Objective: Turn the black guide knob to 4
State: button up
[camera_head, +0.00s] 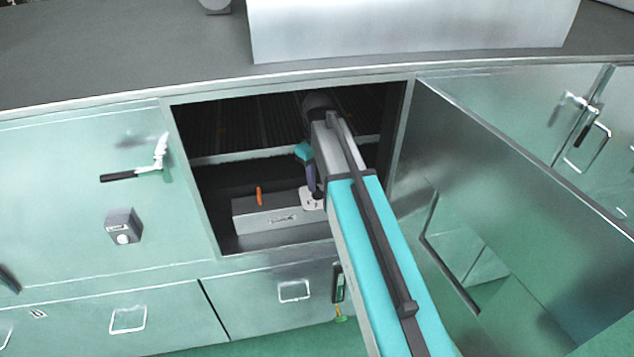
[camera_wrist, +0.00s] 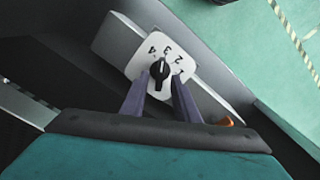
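The black guide knob (camera_wrist: 160,72) sits on a white dial plate (camera_wrist: 135,66) marked 1 to 4 in the wrist view. A pale line on the knob points up, roughly toward the 3. My gripper (camera_wrist: 161,82) is open, with its two purple fingers apart and their tips near either side of the knob. I cannot tell whether they touch it. In the head view, the plate (camera_head: 308,203) is on a grey box (camera_head: 268,220) inside an open cabinet compartment. My gripper (camera_head: 312,190) reaches down to it there, and the knob is mostly hidden.
An orange lever (camera_head: 259,196) stands on the box left of the dial; it also shows in the wrist view (camera_wrist: 226,122). The compartment frame (camera_head: 190,190) surrounds my arm. The open door (camera_head: 500,190) stands close on the right. A slatted rack (camera_head: 250,125) lies above the box.

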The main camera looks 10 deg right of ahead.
jog(key=shift+f, duration=0.95)
jog(key=shift+c, duration=0.3)
grip_shut()
